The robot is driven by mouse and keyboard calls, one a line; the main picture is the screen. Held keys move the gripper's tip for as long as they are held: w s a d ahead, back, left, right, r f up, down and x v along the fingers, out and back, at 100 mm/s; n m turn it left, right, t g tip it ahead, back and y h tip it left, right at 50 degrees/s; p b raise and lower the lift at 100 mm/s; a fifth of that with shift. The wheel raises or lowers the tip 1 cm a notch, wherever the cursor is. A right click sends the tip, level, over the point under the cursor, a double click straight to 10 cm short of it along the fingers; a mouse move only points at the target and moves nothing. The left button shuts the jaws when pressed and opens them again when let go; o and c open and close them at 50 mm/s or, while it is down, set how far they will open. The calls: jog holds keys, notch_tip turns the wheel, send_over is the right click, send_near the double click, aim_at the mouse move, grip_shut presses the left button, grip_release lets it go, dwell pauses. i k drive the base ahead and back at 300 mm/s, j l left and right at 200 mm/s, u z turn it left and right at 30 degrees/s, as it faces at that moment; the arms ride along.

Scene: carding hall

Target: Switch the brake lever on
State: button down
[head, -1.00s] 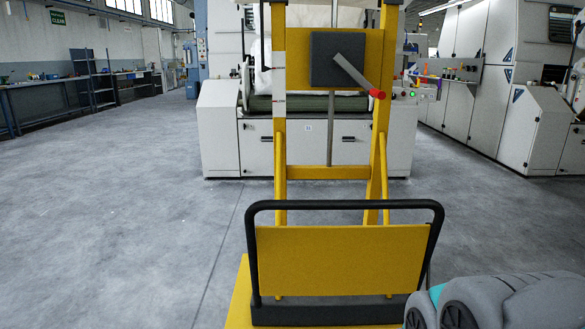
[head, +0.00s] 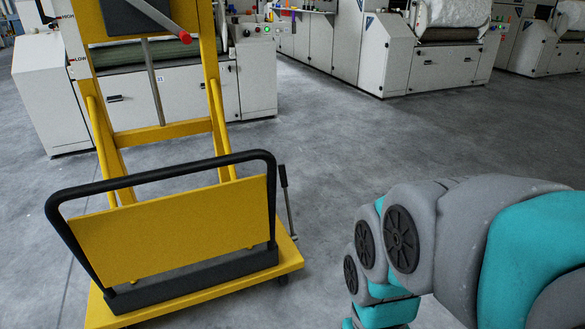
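A yellow wheeled lift cart (head: 175,235) stands in front of me in the head view, with a black tubular push bar (head: 165,178) around its front panel. A thin upright lever (head: 288,205) with a black grip rises at the right side of its base and leans slightly; it looks like the brake lever, but no label shows. A second, grey lever (head: 160,17) with a red tip sits on a black box at the top of the mast, partly cut off by the frame. My arm is at the lower right, apart from the cart; my gripper is out of view.
White carding machines (head: 255,75) stand behind the cart, and more (head: 440,55) stand at the upper right. The grey floor (head: 340,140) right of the cart is clear. A black caster (head: 282,280) shows under the base's right side.

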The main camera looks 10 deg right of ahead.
aim_at(280, 167)
jog(key=i+j, duration=0.1)
jog(key=i, duration=0.85)
jog(key=i+l, duration=0.25)
jog(key=l, duration=0.2)
jog(key=i+l, duration=0.3)
jog(key=l, duration=0.15)
jog(key=i+l, duration=0.1)
jog(key=l, duration=0.5)
jog(key=k+j, duration=0.1)
jog(key=j, duration=0.65)
